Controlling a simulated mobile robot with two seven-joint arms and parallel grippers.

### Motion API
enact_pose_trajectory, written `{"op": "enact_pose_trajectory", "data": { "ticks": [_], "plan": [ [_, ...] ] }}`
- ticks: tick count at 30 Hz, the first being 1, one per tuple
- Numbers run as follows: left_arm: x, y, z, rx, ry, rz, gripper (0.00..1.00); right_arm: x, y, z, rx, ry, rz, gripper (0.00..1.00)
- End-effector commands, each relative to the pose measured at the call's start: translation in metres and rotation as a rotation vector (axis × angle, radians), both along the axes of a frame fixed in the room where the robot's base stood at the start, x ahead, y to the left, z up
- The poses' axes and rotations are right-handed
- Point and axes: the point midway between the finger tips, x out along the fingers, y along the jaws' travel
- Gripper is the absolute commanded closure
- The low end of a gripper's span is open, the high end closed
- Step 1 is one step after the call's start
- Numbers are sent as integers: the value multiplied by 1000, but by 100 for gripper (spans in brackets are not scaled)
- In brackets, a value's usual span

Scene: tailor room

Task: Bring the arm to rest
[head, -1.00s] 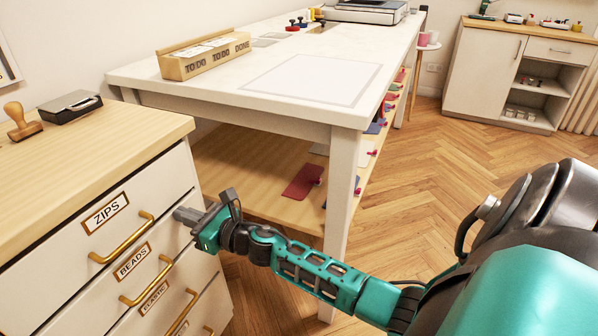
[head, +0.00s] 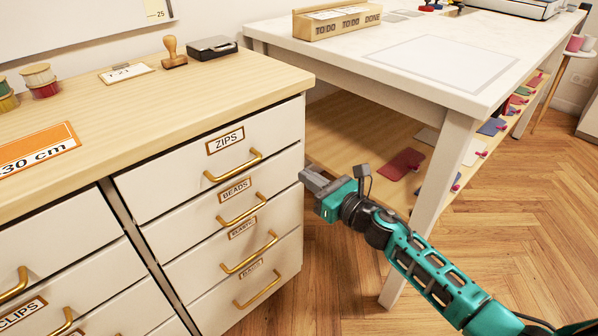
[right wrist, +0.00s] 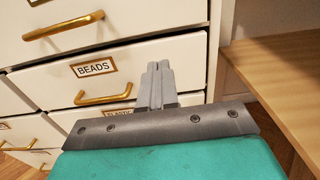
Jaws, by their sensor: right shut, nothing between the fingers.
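My right gripper (head: 313,178) is shut and empty. In the head view its arm comes in from the lower right, and the fingertips are by the right front edge of the drawer cabinet (head: 215,188). In the right wrist view the closed fingers (right wrist: 157,85) appear in front of the drawer labelled BEADS (right wrist: 95,67), just right of its gold handle (right wrist: 103,92). They hold no handle. I cannot tell whether they touch the drawer front. My left gripper is not in view.
The white table (head: 440,75) stands right of the cabinet, with a wooden lower shelf (head: 350,140) bearing coloured pieces. Its near leg (head: 440,180) is behind my right arm. A stamp (head: 174,52) and spools (head: 40,80) stand on the cabinet top. Wooden floor lies open at right.

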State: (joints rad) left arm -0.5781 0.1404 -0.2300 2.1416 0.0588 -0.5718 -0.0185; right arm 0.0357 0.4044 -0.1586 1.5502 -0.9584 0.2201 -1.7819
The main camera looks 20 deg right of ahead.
Motion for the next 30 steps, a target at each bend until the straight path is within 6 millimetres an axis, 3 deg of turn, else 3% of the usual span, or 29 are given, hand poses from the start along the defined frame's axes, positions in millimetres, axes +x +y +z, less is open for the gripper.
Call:
{"op": "enact_pose_trajectory", "data": {
  "ticks": [3,9,22,26,30],
  "plan": [
    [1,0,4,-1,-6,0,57,-23,-8,-1,-1,3,1,100],
    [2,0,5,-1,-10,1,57,-50,-18,-1,-1,2,1,100],
    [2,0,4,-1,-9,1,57,-65,-22,-1,38,13,-6,100],
    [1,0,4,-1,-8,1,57,-72,-14,-4,280,93,-53,100],
    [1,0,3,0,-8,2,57,-90,-2,-14,790,266,-156,100]
  ]
}}
